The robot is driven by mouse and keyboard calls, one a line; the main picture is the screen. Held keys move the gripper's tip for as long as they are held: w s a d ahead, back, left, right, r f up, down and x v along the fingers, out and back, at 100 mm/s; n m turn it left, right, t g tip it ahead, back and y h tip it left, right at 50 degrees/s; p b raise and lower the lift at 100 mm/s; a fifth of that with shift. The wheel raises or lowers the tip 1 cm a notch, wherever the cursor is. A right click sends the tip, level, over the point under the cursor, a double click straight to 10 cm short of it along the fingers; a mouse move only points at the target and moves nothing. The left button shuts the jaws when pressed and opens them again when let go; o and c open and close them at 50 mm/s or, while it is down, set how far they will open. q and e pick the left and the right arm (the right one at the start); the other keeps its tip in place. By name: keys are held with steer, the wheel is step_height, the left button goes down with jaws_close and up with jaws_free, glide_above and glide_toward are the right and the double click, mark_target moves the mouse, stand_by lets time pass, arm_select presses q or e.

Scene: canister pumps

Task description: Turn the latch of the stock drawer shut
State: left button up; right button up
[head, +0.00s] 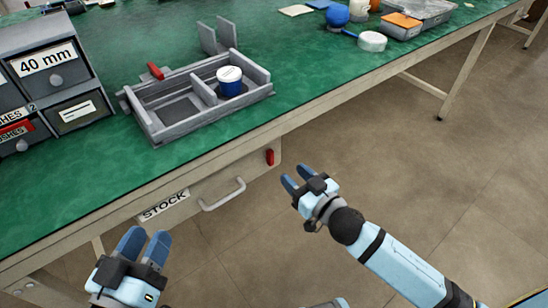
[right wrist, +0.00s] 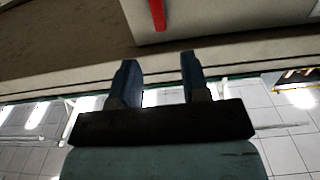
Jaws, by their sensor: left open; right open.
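The stock drawer (head: 221,194) is under the front edge of the bench, with a STOCK label (head: 163,205) and a pale bar handle (head: 222,196). Its front looks close to flush with the bench. The red latch (head: 269,157) is a short bar standing roughly upright near the drawer's right end; it also shows at the top of the right wrist view (right wrist: 157,14), partly cut off. My right gripper (head: 294,177) is open and empty, just right of and below the latch, apart from it. My left gripper (head: 147,236) is open and empty at the lower left, below the label.
On the green bench (head: 135,170) stands a grey divided tray (head: 180,128) with a red-tipped lever (head: 155,71) and a blue-and-white canister (head: 230,82). Grey drawer units (head: 45,75) stand at the left. The floor (head: 400,190) right of the bench is clear.

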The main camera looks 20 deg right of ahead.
mark_target(272, 155)
steer(key=b+x, duration=0.1)
steer(key=x, duration=0.7)
arm_select(q)
step_height(272, 155, down, 2)
steer(key=shift+f+g, duration=0.2)
steer(key=shift+g, duration=0.4)
arm_select(e)
steer(key=shift+c, duration=0.2)
jaws_close()
